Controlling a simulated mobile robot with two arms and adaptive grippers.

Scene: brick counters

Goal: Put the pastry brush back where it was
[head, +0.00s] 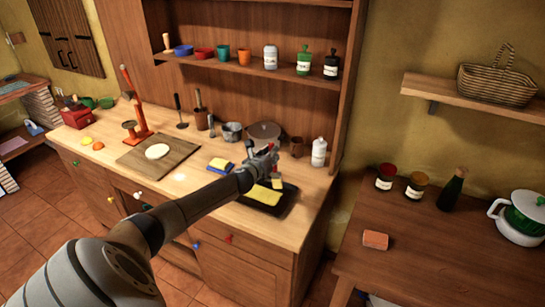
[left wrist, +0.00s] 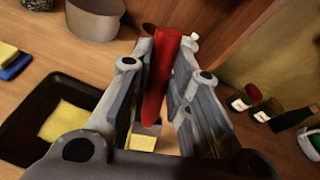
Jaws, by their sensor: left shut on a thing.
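The pastry brush has a red handle (left wrist: 163,72) and a pale yellow head (head: 278,183). My left gripper (head: 264,161) is shut on it. In the left wrist view the handle stands between the two fingers of the left gripper (left wrist: 163,95), with the head pointing down. In the head view the brush hangs above the far right part of a black tray (head: 288,205). The tray also shows in the left wrist view (left wrist: 22,122), and a yellow sheet (head: 264,194) lies in it. The right gripper is not in view.
A pot (head: 264,133), a brown cup (head: 299,147) and a white bottle (head: 319,152) stand behind the tray. Sponges (head: 220,165) lie left of it. The shelf (head: 225,62) holds several cups and jars. The wooden counter (head: 185,185) has clear room at its front.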

